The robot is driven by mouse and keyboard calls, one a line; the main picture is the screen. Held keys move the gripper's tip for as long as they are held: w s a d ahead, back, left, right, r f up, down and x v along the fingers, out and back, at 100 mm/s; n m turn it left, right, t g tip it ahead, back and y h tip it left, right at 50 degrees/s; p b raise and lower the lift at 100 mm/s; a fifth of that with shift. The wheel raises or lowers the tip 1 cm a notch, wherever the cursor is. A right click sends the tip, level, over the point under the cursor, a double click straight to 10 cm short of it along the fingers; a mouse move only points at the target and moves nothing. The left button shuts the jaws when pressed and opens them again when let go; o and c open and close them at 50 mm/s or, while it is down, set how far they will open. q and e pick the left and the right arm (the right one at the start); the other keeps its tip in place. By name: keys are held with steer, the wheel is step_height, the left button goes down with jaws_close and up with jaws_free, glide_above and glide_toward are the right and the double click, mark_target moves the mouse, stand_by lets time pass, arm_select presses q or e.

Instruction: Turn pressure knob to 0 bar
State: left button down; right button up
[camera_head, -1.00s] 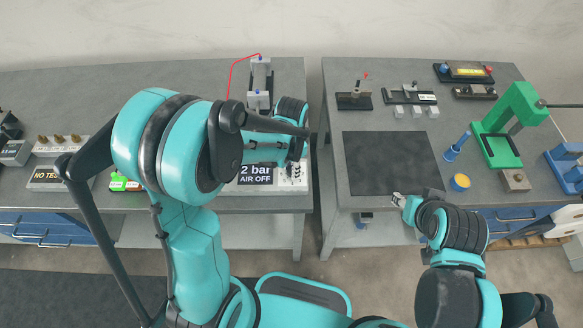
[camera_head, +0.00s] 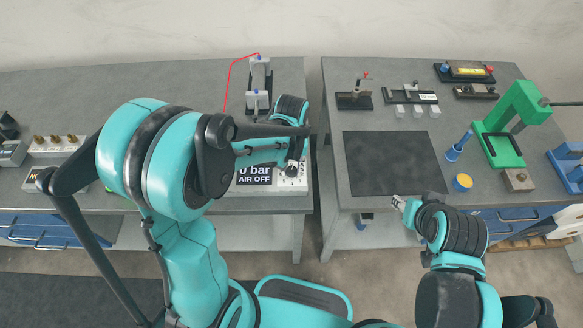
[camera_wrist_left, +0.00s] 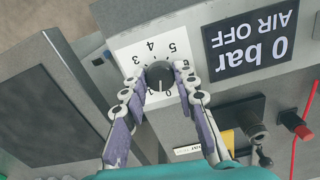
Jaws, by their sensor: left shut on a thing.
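My left gripper (camera_wrist_left: 160,72) is shut on the knob, one finger on each side. In the head view the left gripper (camera_head: 292,166) largely hides the knob. My right gripper (camera_head: 398,203) is by the right table's front edge; its opening is unclear.
In the left wrist view a black fitting (camera_wrist_left: 250,125) and a red knob (camera_wrist_left: 293,122) are beside the dial panel. In the head view a grey cylinder device (camera_head: 259,85) with a red hose stands behind. A dark mat (camera_head: 392,163) lies bare on the right table.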

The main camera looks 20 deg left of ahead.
mark_target(292, 171)
arm_select(q)
steer(key=shift+n, duration=1.7)
steer(key=c, duration=1.2)
jaws_free()
step_height(292, 171, up, 12)
